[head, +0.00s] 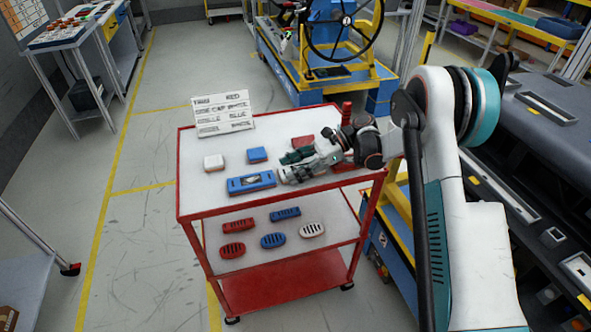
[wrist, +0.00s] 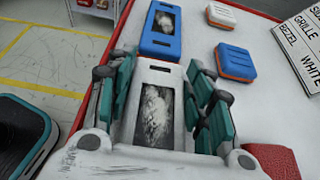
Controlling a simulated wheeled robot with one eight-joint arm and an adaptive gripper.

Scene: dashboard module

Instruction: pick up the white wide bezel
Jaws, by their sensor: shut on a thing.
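The white wide bezel (wrist: 158,76) is a pale rectangular frame around a dark window, seen in the wrist view. My gripper (head: 287,175) is low over the cart's top shelf. Its green-padded fingers are shut on the bezel, one finger set along each long side. In the head view the gripper mostly hides the bezel. I cannot tell whether the bezel touches the shelf.
A blue wide bezel (head: 236,187) lies just beyond the fingertips, close to the white one. A white block (head: 214,162), a blue block (head: 257,154) and a sign (head: 222,113) are on the red-rimmed cart (head: 205,205). Grilles are on the lower shelf.

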